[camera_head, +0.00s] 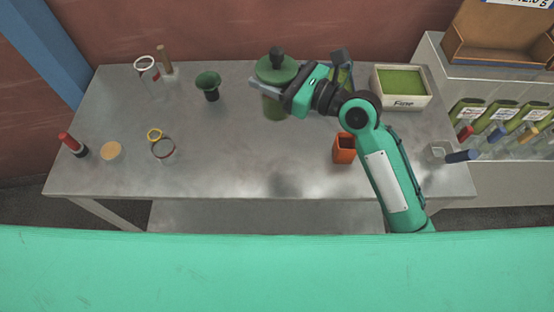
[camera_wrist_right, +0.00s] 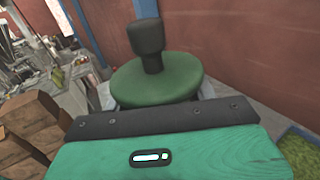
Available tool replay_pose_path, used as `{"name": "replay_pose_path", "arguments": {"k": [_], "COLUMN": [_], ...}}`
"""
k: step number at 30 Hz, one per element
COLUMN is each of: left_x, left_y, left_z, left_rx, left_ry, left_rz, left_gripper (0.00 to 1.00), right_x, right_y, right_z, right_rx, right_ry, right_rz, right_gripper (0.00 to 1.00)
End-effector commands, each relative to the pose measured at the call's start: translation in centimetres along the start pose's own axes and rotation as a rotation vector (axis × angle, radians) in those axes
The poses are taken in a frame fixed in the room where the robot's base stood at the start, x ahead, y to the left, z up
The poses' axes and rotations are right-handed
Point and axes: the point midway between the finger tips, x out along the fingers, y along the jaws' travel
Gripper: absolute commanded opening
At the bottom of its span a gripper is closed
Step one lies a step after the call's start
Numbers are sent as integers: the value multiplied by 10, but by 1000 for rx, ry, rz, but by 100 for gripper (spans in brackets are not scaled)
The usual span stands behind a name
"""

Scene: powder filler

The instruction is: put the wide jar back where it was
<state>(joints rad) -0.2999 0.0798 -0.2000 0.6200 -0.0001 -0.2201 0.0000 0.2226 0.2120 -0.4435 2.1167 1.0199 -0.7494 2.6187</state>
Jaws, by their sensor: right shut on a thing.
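The wide jar (camera_head: 275,104) has a green lid with a black knob and green contents. My right gripper (camera_head: 268,90) is shut on it, near the back middle of the table. The jar is upright, and a soft shadow on the tabletop in front suggests it is held above the surface. In the right wrist view the green lid (camera_wrist_right: 155,82) and black knob stand just beyond my gripper; the jar's body is mostly hidden there. My left gripper is not in view.
On the grey table (camera_head: 235,160) stand a green funnel-like cup (camera_head: 208,84), a white-rimmed clear jar (camera_head: 147,68), an orange container (camera_head: 344,148) and a white box (camera_head: 402,101) with a green inside. The table's middle front is clear. A shelf with bins is at right.

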Motion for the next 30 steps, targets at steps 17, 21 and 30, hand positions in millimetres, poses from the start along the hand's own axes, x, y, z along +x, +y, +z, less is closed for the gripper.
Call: {"name": "replay_pose_path", "arguments": {"k": [17,21,30], "left_x": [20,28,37], "left_y": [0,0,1], "left_z": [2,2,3], "left_rx": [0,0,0], "left_ry": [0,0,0], "left_rz": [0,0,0], "left_gripper": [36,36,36], "right_x": [-2,-1,-1], "right_y": [1,1,1], "right_z": [-105,-138,-168], "right_rx": [3,3,2], "right_ry": [4,2,0], "right_rz": [-4,-5,-5], "right_gripper": [35,35,35]}}
